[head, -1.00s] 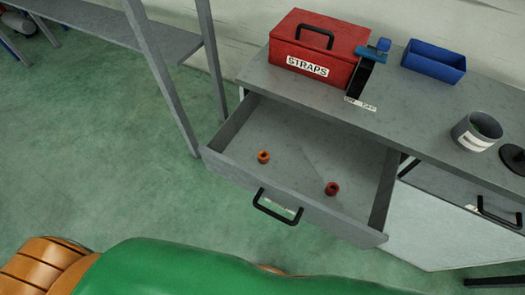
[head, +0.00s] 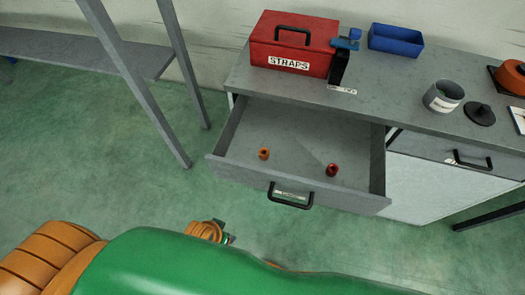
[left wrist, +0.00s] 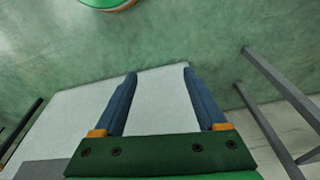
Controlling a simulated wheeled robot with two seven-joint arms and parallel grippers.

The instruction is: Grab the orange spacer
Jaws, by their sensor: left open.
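The orange spacer (head: 264,153) is a small ring-like piece on the floor of the open drawer (head: 290,125), in its left part. A red spacer (head: 332,170) lies in the same drawer, to the right and nearer the front. In the left wrist view my left gripper (left wrist: 159,72) is open, with nothing between its two blue fingers. Neither spacer shows in that view. My right gripper is not in view.
The drawer's black handle (head: 290,196) sticks out in front. On the grey bench stand a red STRAPS box (head: 290,50), a blue bin (head: 396,40), and a grey cup (head: 443,97). A shelf's leg (head: 135,80) stands left of the drawer. The green floor there is clear.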

